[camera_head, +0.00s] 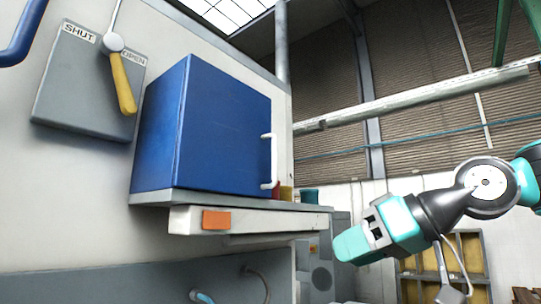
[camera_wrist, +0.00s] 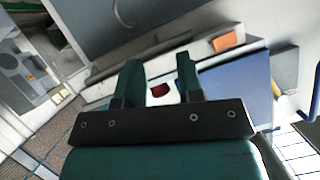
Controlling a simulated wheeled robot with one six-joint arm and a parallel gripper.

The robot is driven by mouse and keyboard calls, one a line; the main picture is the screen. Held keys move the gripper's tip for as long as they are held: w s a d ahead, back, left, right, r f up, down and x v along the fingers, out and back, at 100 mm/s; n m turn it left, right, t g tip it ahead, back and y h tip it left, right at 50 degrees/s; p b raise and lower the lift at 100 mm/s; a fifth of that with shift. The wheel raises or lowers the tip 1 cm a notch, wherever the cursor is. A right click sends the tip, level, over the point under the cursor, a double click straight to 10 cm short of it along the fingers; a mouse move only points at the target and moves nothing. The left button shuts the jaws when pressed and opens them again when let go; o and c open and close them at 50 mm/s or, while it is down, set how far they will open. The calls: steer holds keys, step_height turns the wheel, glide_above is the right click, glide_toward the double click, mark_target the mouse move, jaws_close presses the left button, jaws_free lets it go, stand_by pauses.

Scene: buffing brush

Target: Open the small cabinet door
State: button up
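The small blue cabinet (camera_head: 215,130) sits on a ledge against the wall in the head view, and its door looks shut. A white bar handle (camera_head: 273,160) stands upright near the door's right edge. My gripper (camera_head: 352,244) is right of and below the handle, apart from it. In the wrist view, my gripper (camera_wrist: 160,66) has its two fingers spread, with nothing held between them. The blue cabinet (camera_wrist: 240,85) shows tilted, to the right of the fingers. I cannot clearly make out the handle there.
Below the cabinet is a pale ledge (camera_head: 250,219) with an orange tag (camera_head: 216,220). Small red and yellow containers (camera_head: 286,193) stand behind the handle. A grey switch box (camera_head: 85,85) with a yellow lever (camera_head: 123,85) hangs at left. Space between gripper and cabinet looks open.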

step_height(320, 180, up, 10)
steer(key=w+d+n+t+y, duration=0.1)
steer(key=w+d+n+y, duration=0.1)
steer(key=y, duration=0.1)
step_height(320, 180, up, 7)
steer(key=n+y+p, duration=0.2)
steer(key=p, duration=0.4)
glide_above(275, 178)
steer(key=shift+w, duration=0.25)
jaws_close()
